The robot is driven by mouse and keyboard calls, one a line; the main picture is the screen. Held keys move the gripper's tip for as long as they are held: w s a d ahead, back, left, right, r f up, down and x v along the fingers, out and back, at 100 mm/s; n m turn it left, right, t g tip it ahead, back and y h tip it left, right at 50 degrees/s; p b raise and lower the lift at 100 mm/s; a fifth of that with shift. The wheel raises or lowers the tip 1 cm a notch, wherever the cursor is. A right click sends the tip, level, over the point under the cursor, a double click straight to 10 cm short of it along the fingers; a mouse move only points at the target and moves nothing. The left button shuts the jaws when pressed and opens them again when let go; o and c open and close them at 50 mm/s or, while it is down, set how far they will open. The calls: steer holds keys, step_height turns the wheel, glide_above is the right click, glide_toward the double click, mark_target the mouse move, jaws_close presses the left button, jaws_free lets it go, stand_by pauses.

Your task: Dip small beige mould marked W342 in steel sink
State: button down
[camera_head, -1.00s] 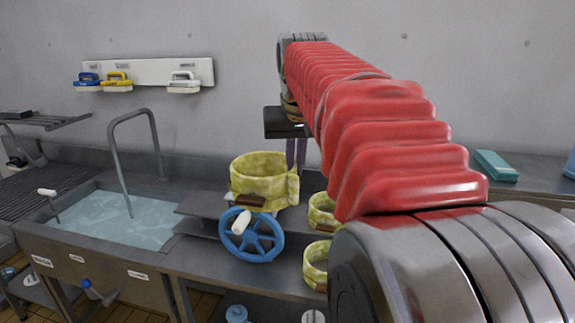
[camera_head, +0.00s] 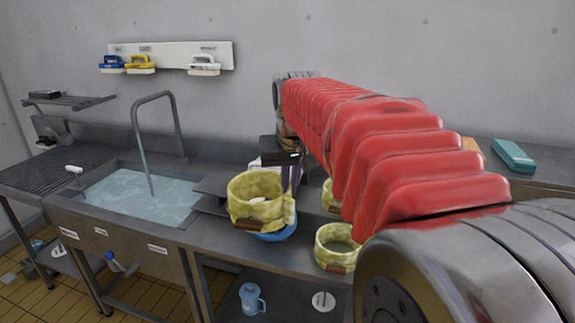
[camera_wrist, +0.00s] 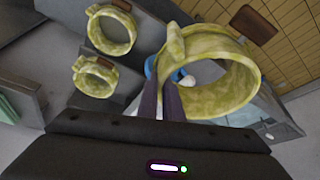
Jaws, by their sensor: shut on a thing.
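In the wrist view, the dark fingers of my gripper (camera_wrist: 161,98) pinch the near wall of the held mould (camera_wrist: 240,85). Its brown tag (camera_head: 247,224) is too small to read, so I cannot confirm W342. The steel sink (camera_head: 122,233) stands to the left, apart from the mould, and holds clear water (camera_head: 140,195).
A similar mould (camera_head: 337,248) stands on the bench; another is partly hidden by my arm. A curved tap (camera_head: 177,125) rises over the sink. A raised steel ledge (camera_head: 213,186) lies between sink and moulds. Brushes (camera_head: 204,65) hang on the wall. A teal box (camera_head: 513,155) sits right.

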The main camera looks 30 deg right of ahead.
steer(key=w+a+f+n, duration=0.1)
steer(key=w+a+f, duration=0.1)
steer(key=a+f, duration=0.4)
steer(key=w+a+f+n+y, duration=0.1)
steer(key=a+f, duration=0.5)
steer(key=f, duration=0.6)
steer(key=w+a+f+n, duration=0.2)
steer(key=w+a+f, duration=0.2)
steer(key=f, duration=0.5)
steer(key=shift+w+a+f+n+y, duration=0.3)
steer(key=shift+a+f+y, duration=0.1)
steer(key=shift+a, duration=0.7)
steer(key=shift+s+r, duration=0.1)
steer(key=shift+s, duration=0.05)
